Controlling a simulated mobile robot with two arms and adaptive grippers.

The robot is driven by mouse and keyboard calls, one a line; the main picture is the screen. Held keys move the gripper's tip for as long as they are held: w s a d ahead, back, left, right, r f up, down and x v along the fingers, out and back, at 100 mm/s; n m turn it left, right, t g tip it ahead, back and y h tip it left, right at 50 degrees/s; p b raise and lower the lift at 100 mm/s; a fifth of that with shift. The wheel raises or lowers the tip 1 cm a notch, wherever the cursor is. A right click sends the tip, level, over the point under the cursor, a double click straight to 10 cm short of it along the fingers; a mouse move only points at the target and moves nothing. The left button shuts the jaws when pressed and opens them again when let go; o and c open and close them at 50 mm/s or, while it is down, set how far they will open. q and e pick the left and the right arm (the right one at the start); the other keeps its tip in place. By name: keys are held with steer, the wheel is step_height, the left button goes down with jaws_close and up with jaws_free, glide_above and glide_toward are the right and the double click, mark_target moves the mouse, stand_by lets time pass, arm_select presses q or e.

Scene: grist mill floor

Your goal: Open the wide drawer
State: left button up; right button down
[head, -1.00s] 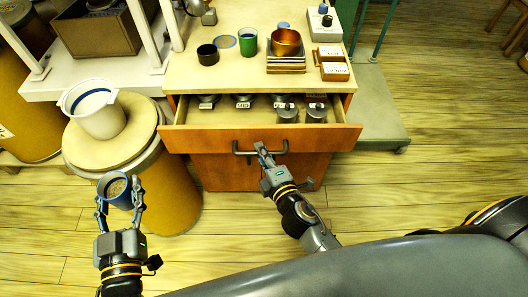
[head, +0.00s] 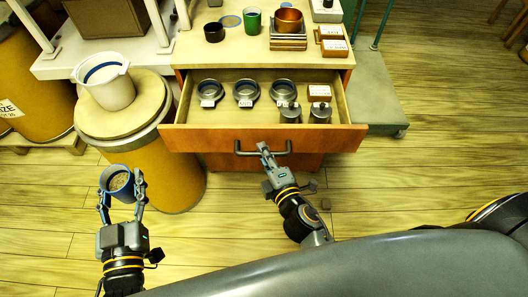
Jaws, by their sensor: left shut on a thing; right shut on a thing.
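The wide drawer (head: 190,139) is pulled well out of the wooden cabinet, at the centre of the head view. Inside it are several round metal rings with white tags, two lidded metal tins (head: 320,113) and a small labelled box (head: 319,92). My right gripper (head: 265,150) is shut on the dark bar handle (head: 283,149) at the drawer's front.
The cabinet top (head: 195,52) holds a dark cup, a green cup (head: 252,20), a copper bowl (head: 288,20) on a stack, and labelled boxes. A white pitcher (head: 105,82) stands on a round drum (head: 165,165) left of the drawer.

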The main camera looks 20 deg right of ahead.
steer(key=c, duration=1.3)
jaws_free()
steer(key=shift+c, duration=0.2)
steer(key=shift+s, duration=0.1)
steer(key=a+v, duration=0.1)
steer(key=v, duration=0.6)
steer(key=shift+s+d, duration=0.2)
steer(key=shift+d, duration=0.3)
